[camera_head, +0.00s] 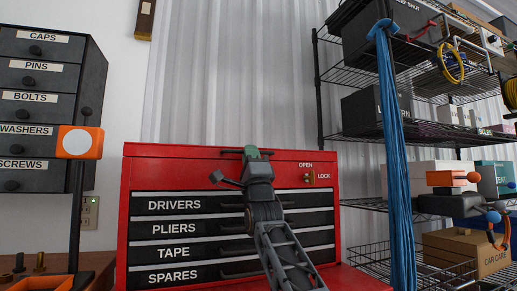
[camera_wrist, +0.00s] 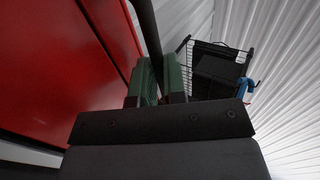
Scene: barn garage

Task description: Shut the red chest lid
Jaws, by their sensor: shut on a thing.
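The red chest (camera_head: 131,215) stands ahead in the head view, with labelled black drawers. Its red lid (camera_head: 170,151) shows as a strip along the top and looks level, with no clear gap under it. A dark bar handle (camera_head: 228,151) is on the front of the lid. My gripper (camera_head: 252,152) is at this handle, its green fingers shut on it. In the wrist view the bar (camera_wrist: 147,25) passes between the green fingers (camera_wrist: 160,78), and a red face (camera_wrist: 60,65) of the chest fills the left. The arm hides the middle of the drawers.
An orange-tipped dark post (camera_head: 79,142) and a dark drawer cabinet (camera_head: 45,105) stand at left. Wire shelving (camera_head: 345,80) with boxes, and a hanging bundle of blue strands (camera_head: 393,150), fill the right. An OPEN/LOCK latch (camera_head: 310,178) is on the chest's upper right front.

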